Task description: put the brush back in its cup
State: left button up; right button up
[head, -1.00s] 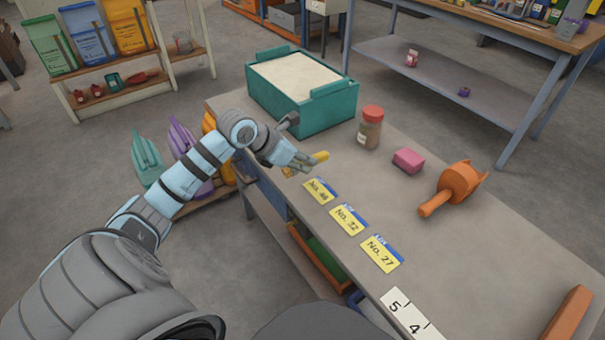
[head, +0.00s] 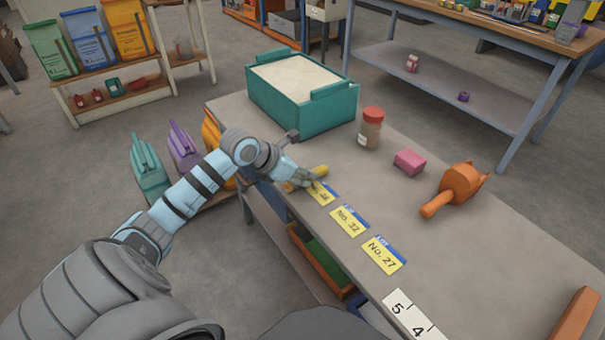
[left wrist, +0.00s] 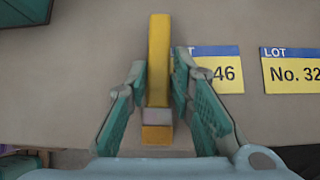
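The brush (head: 318,171) is a yellow bar above the front edge of the bench, near the No. 46 label. In the left wrist view, the brush (left wrist: 158,65) runs lengthwise between the fingers, with a pale band near its lower end. My left gripper (head: 304,178) has its fingers closed in on both sides of the brush; the fingertips (left wrist: 158,78) appear to touch it. Whether the brush touches the bench is unclear. I cannot make out its cup in these views. My right gripper is not in view.
A teal bin (head: 318,119) with pale filling stands at the bench's far end. A red-lidded jar (head: 370,130), a pink block (head: 409,161) and an orange scoop (head: 458,188) lie to the right. Lot labels (head: 349,220) line the front edge. The bench's middle is clear.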

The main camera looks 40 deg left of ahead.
pick_arm(q)
jog(key=shift+o, duration=0.8)
jog(key=shift+f, duration=0.45)
jog(key=shift+s, duration=0.1)
jog(key=shift+a+r, duration=0.1)
jog(key=shift+r, duration=0.2)
jog(key=p+v, duration=0.9)
jog(key=v, duration=0.3)
jog(key=shift+r+p, duration=0.3)
jog(key=shift+r, duration=0.2)
